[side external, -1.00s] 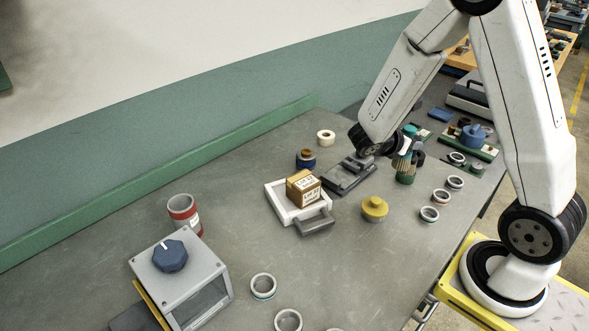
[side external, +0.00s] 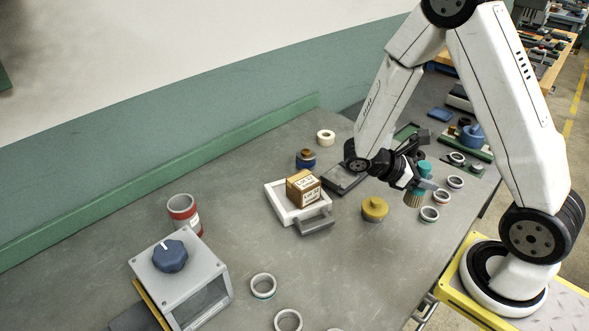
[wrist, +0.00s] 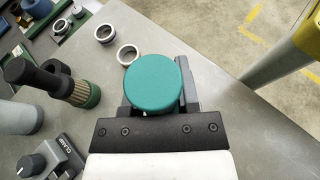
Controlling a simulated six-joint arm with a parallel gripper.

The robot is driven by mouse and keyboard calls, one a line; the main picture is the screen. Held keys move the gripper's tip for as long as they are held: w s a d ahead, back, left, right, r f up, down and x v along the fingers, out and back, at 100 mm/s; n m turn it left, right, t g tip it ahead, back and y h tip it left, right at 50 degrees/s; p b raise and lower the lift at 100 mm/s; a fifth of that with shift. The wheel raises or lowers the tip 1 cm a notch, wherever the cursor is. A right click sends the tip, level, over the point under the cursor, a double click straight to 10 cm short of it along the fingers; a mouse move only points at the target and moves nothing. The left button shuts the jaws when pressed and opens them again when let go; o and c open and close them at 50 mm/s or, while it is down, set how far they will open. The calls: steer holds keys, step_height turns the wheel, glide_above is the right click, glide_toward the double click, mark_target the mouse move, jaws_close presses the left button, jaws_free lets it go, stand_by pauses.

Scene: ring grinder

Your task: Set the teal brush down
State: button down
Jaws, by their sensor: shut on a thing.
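The teal brush (side external: 424,168) is upright in my gripper (side external: 418,182), with its teal top above the jaws and its tan bristles below. In the wrist view, its round teal top (wrist: 152,83) lies between the two dark fingers (wrist: 158,101), which are shut on it. The brush is over the right side of the bench, beside several pale rings (side external: 429,213). Its bristle ends are small in the side view, and I cannot tell whether they touch the bench.
A yellow knobbed piece (side external: 374,209) stands left of the brush. A white tray (side external: 285,212) with a box (side external: 303,188) is farther left. A dark-handled piece with a ribbed tan part (wrist: 77,91) is left in the wrist view. Bare bench lies toward the front edge.

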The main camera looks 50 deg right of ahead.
steer(key=s+a+f+m+g+y, duration=0.1)
steer(key=s+a+m+g+y, duration=0.3)
steer(key=a+m+y, duration=1.1)
steer(key=w+a+r+m+t+y, duration=0.1)
steer(key=w+a+m+t+y, duration=0.2)
steer(key=a, duration=0.4)
steer(key=w+a+r+m+t+y, duration=0.1)
steer(key=w+a+m+t+y, duration=0.3)
steer(key=a+m+t, duration=0.2)
steer(key=shift+w+a+r+m+t+y, duration=0.35)
steer(key=shift+a+t, duration=0.4)
steer(key=shift+t, duration=0.25)
steer(key=shift+f, duration=0.15)
steer(key=shift+f, duration=1.95)
steer(key=shift+f, duration=2)
